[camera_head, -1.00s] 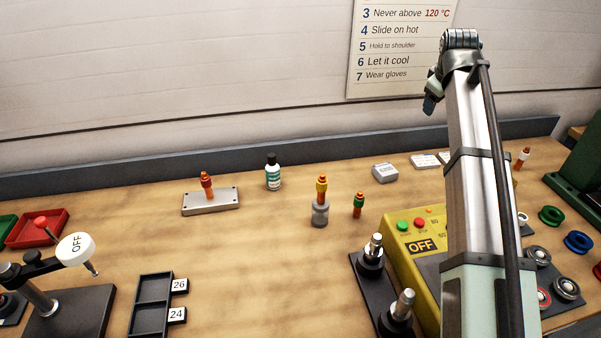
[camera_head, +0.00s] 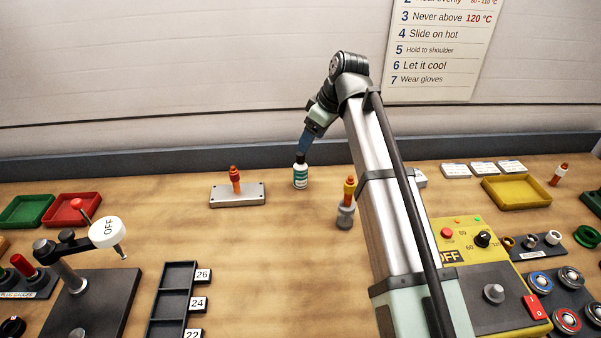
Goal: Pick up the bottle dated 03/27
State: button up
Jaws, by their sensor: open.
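One small bottle (camera_head: 300,177) with a white body, a teal label band and a dark cap stands upright near the back of the bench. Its date is too small to read. My gripper (camera_head: 303,150) points down at the bottle's cap from above, its blue-grey fingers overlapping the cap in the picture. The jaws are open. I cannot tell whether the fingers touch the cap or sit around it.
A grey plate (camera_head: 222,196) with a red-orange peg stands left of the bottle. A grey holder (camera_head: 345,216) with a yellow-orange peg is to the right, close to my arm. A yellow control box (camera_head: 447,228) is at right. Bench between plate and number rack (camera_head: 176,296) is clear.

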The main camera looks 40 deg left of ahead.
aim_at(303, 156)
jog(key=x, duration=0.7)
jog(key=shift+w+a+f, duration=0.1)
jog(key=shift+f, duration=0.2)
jog(key=shift+w+x, duration=0.2)
jog(key=shift+x, duration=2.5)
jog(key=shift+c, duration=0.5)
jog(key=c, duration=1)
jog(key=shift+r, duration=0.2)
